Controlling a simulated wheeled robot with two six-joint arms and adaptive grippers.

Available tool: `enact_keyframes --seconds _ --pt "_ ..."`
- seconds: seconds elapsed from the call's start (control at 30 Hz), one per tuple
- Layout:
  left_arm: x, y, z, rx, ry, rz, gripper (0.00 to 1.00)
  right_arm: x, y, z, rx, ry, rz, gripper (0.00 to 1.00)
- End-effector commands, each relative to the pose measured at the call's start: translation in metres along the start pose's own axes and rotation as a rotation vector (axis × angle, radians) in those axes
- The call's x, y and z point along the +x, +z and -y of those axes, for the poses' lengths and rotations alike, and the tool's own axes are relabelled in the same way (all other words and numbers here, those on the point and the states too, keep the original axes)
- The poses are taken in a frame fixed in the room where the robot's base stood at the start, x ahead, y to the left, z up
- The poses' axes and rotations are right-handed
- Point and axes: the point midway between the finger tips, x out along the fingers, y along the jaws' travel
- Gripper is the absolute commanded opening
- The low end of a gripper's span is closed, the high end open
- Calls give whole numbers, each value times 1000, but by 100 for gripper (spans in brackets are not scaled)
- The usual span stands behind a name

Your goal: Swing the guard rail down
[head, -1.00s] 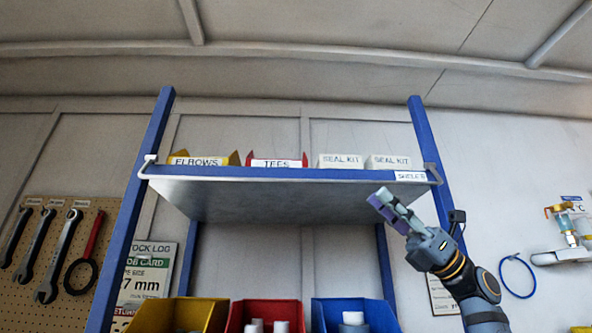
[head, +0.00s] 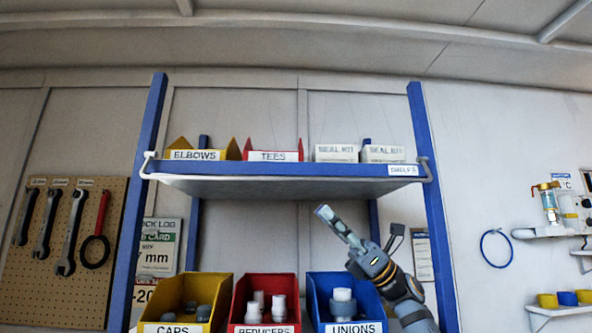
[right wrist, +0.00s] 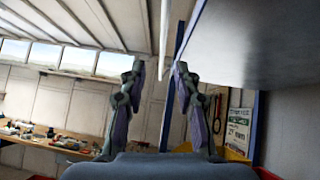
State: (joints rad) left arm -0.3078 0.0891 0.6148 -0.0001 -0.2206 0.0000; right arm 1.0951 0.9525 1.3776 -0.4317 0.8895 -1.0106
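The guard rail (head: 290,178) appears as a thin pale bar along the lower front edge of the blue-edged shelf (head: 240,168). Its bent pale end arms show at the left end (head: 147,165) and right end (head: 429,170) of the shelf. My right gripper (head: 325,212) is below the shelf front, right of centre, its fingers pointing up and left, apart from the rail. In the right wrist view its two fingers (right wrist: 159,66) are spread with nothing between them. A pale bar (right wrist: 164,35), probably the rail, shows beyond the fingertips. My left gripper is not in view.
On the shelf stand the ELBOWS bin (head: 195,155), the TEES bin (head: 273,156) and two SEAL KIT boxes. Below are yellow, red and blue bins (head: 345,327). Blue posts (head: 432,220) flank the shelf. A tool pegboard (head: 110,250) is at left.

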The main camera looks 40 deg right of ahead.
Motion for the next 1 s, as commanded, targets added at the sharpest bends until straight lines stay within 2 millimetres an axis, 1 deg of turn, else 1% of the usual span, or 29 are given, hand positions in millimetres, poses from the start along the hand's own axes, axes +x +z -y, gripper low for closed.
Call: enact_keyframes --seconds 0.13,0.3,0.4,0.5,0.63,0.87,0.93,1.0 --pt "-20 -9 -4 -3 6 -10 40 29 5 0 2 3 3 32" --pt "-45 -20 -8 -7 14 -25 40 67 6 0 3 4 3 32" --pt "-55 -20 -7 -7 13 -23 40 84 5 0 3 3 2 32" --pt "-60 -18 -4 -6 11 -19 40 95 3 0 3 1 1 32" --pt "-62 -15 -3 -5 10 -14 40 101 2 0 1 0 0 32" --pt "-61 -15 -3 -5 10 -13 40 101 1 0 1 0 0 32" --pt "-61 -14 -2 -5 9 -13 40 101 1 0 1 0 0 25" --pt "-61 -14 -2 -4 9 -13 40 101 1 0 1 0 0 16"
